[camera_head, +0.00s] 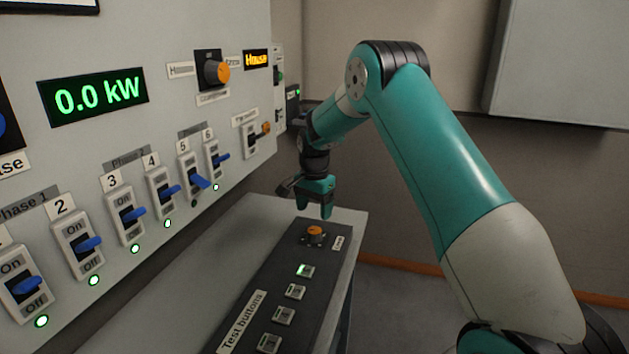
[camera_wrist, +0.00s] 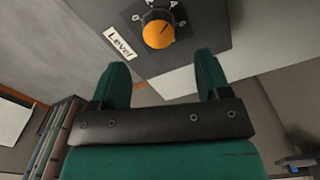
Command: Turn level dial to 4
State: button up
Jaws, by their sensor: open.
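The level dial (camera_head: 315,232) is an orange knob at the far end of a dark control box on the table. In the wrist view the orange knob (camera_wrist: 158,34) shows close up beside a "Level" label (camera_wrist: 120,41). A dark pointer line and a few scale marks show, but I cannot read the setting surely. My gripper (camera_head: 314,208) hangs above the dial, pointing down. In the wrist view its two green fingers (camera_wrist: 163,75) are apart with nothing between them, and the knob lies beyond their tips.
The dark box (camera_head: 262,277) also carries several test buttons (camera_head: 295,291). Left of the table (camera_head: 190,265) stands a wall panel with blue-levered switches (camera_head: 85,244), a "0.0 kW" display (camera_head: 92,96) and another orange knob (camera_head: 222,72).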

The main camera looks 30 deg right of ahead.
aim_at(313, 230)
notch_tip(313, 230, up, 10)
jog(key=shift+b, duration=0.35)
jog(key=s+a+r+n+y, duration=0.1)
jog(key=s+a+r+n, duration=0.2)
jog(key=s+a+n, duration=0.45)
jog(key=s+a+r+n+y, duration=0.1)
jog(key=s+a+r+n, duration=0.25)
jog(key=s+a, duration=0.65)
jog(key=s+a+f+n+y, duration=0.1)
jog(key=s+a+n, duration=0.3)
jog(key=s, duration=0.5)
jog(key=s+a+n+y, duration=0.1)
jog(key=s+a+n, duration=0.3)
jog(key=s, duration=0.5)
jog(key=shift+s+a+f+n, duration=0.3)
jog(key=shift+a+f+n, duration=0.05)
jog(key=shift+n, duration=0.65)
